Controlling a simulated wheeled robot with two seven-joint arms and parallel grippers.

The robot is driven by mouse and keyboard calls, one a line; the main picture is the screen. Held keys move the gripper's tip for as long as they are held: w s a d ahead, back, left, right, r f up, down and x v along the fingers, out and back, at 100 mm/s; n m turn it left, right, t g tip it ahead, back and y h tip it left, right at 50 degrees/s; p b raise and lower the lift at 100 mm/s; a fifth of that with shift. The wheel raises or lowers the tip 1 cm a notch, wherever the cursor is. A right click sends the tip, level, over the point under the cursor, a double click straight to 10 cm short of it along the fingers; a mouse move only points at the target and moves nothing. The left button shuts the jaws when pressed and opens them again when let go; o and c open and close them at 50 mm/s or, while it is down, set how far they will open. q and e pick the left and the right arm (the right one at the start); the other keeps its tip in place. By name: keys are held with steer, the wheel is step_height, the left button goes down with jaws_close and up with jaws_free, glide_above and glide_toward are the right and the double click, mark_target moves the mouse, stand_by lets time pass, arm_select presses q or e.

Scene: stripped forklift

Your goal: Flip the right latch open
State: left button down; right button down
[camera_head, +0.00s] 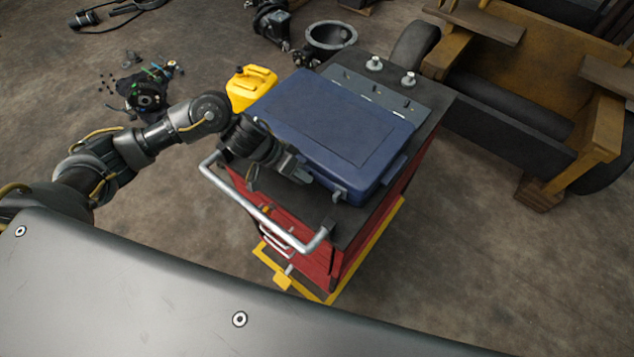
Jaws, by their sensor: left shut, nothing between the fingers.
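A closed blue case (325,130) lies on the dark top of a red tool cart (318,262). A small grey latch (338,196) shows on the case's front edge, near its right front corner. Whether this latch is fastened is too small to tell. My left gripper (303,176) is shut and empty at the case's front edge, just left of that latch. Whether it touches the case cannot be told. The gripper and wrist hide the left part of the front edge, and no other latch is visible there. My right gripper is out of view.
A silver handle (262,217) runs along the cart's front. A yellow canister (251,88) stands behind my wrist at the cart's left. A grey panel with metal fittings (374,64) lies behind the case. The forklift frame (530,85) stands at right; floor at lower right is clear.

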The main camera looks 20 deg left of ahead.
arm_select(q)
steer(key=v, duration=0.6)
steer(key=shift+b, duration=0.3)
